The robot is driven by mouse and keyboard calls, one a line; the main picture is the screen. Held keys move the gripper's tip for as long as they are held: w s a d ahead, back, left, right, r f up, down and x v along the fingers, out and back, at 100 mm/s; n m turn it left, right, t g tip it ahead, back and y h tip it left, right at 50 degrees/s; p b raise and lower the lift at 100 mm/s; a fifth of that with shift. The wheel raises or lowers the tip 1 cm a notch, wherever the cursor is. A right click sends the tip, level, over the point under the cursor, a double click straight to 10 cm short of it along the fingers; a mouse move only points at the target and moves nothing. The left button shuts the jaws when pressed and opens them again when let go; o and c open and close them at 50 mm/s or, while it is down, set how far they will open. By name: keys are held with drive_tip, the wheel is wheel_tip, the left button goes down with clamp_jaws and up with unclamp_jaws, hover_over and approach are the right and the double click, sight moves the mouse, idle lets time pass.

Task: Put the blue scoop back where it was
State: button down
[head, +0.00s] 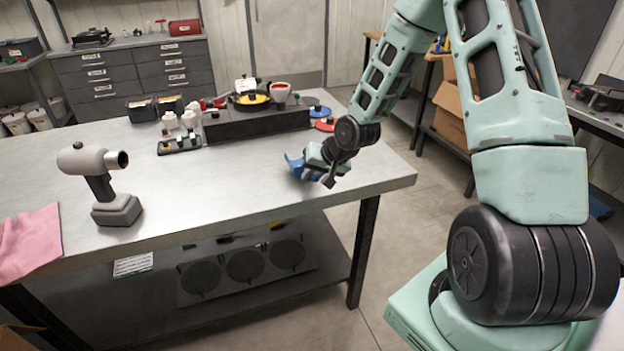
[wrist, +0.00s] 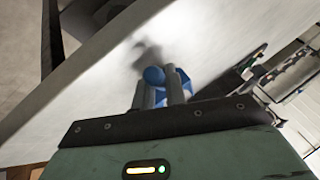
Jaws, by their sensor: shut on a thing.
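The blue scoop (head: 294,165) is at the right end of the workbench, at my gripper (head: 322,172). In the wrist view the blue scoop (wrist: 154,76) shows between and beyond the two fingers of my gripper (wrist: 162,88), which are shut on it. A dark shadow lies on the pale bench top close to it. I cannot tell whether the scoop touches the bench. Part of the scoop is hidden by the fingers.
The workbench (head: 230,185) has free room in its middle. A grey drill-like tool (head: 100,180) stands at left near a pink cloth (head: 28,240). A dark raised block (head: 255,122) bears a yellow disc and a red-filled cup (head: 280,92). Blue and red discs (head: 325,125) lie at its right.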

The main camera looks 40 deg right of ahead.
drive_tip(key=shift+f, duration=0.8)
drive_tip(key=shift+f, duration=0.1)
drive_tip(key=c, duration=1.4)
unclamp_jaws()
drive_tip(key=shift+c, duration=0.2)
